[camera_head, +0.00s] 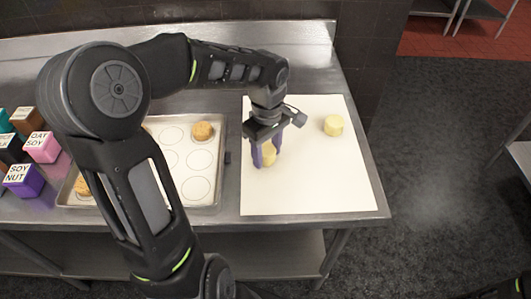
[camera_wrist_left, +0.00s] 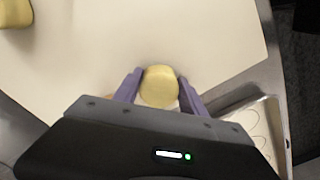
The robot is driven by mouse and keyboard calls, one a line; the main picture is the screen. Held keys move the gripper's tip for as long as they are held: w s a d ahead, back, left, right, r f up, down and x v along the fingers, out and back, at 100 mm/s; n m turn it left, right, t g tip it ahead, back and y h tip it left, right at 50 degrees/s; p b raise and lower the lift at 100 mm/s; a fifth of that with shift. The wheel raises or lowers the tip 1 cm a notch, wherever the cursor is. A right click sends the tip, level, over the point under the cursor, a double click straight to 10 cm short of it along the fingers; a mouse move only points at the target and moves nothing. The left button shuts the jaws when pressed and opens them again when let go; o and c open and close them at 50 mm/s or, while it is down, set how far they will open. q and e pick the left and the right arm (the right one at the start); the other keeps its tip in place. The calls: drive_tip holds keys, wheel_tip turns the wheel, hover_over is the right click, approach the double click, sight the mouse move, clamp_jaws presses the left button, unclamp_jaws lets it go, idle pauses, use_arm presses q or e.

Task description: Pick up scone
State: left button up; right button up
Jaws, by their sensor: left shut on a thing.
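A pale yellow round scone (camera_head: 269,158) is on the white board (camera_head: 310,190). My left gripper (camera_head: 264,157) comes down over it, with its purple fingers on either side. In the left wrist view the scone (camera_wrist_left: 159,87) sits between the two fingers of the left gripper (camera_wrist_left: 160,92), which is shut on it. Whether the scone touches the board cannot be told. A second pale yellow scone (camera_head: 333,125) stands on the board to the right, apart from the gripper. It also shows at the top left corner of the left wrist view (camera_wrist_left: 15,13). My right gripper is not in view.
A baking tray (camera_head: 222,190) with printed circles lies left of the board and holds a browned scone (camera_head: 203,131) at the back. Several labelled cubes, such as a purple one (camera_head: 23,180), stand at the far left. The board's front right is clear up to the table edge.

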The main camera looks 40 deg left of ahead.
sight(267, 150)
use_arm(q)
wheel_tip(267, 150, up, 10)
drive_tip(key=shift+r+b, duration=0.1)
drive_tip(key=shift+b, duration=0.3)
idle(0.3)
